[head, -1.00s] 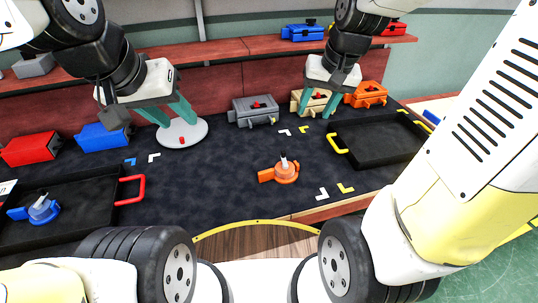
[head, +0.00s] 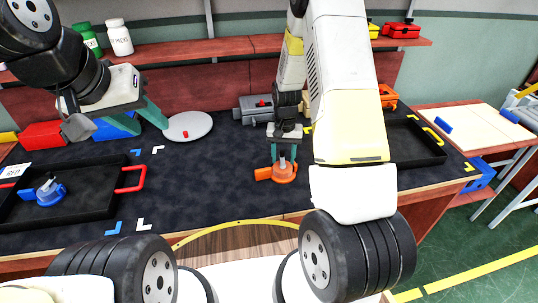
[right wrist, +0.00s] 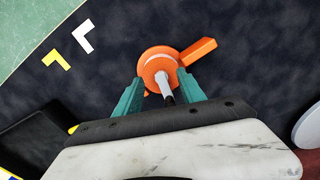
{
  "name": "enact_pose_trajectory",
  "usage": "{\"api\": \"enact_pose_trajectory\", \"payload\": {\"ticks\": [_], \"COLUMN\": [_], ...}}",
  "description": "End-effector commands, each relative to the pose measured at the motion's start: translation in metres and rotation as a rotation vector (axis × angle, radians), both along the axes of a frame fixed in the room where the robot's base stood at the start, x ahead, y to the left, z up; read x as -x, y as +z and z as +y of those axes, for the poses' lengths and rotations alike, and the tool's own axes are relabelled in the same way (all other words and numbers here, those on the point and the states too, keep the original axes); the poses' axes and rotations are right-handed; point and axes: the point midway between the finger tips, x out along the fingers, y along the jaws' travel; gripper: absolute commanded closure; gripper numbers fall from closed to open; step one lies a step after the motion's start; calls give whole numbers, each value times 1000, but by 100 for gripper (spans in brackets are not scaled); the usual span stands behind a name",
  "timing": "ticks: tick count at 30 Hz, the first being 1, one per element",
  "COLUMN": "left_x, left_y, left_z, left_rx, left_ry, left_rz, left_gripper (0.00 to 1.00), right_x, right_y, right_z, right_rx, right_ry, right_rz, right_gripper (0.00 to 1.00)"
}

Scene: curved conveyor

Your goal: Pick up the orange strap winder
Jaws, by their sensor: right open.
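The orange strap winder (head: 284,174) sits on the dark mat, with a flat orange arm pointing left and a pale handle standing up. It also shows in the right wrist view (right wrist: 159,64). My right gripper (head: 284,152) is right above it, pointing down. In the right wrist view its teal fingers (right wrist: 157,88) are open, one on either side of the winder's grey and white handle; I cannot tell whether they touch it. My left gripper (head: 143,116) is open and empty over the back left of the mat, near a grey disc (head: 188,125).
A black tray (head: 92,205) with red handles holds a blue winder (head: 50,192) at left. Another black tray (head: 415,142) is at right, partly behind my right arm.

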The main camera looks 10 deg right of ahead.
Motion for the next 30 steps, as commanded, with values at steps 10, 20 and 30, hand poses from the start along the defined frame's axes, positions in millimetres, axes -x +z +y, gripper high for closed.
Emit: {"api": "enact_pose_trajectory", "payload": {"ticks": [10,20,30], "left_x": [0,0,0], "left_y": [0,0,0], "left_z": [0,0,0], "left_rx": [0,0,0], "left_ry": [0,0,0], "left_rz": [0,0,0], "left_gripper": [60,60,60], "right_x": [-3,-3,-3], "right_y": [-47,-51,-51], "right_z": [0,0,0], "right_rx": [0,-1,-1], "right_ry": [0,0,0], "right_rz": [1,0,0], "right_gripper": [53,59,100]}}
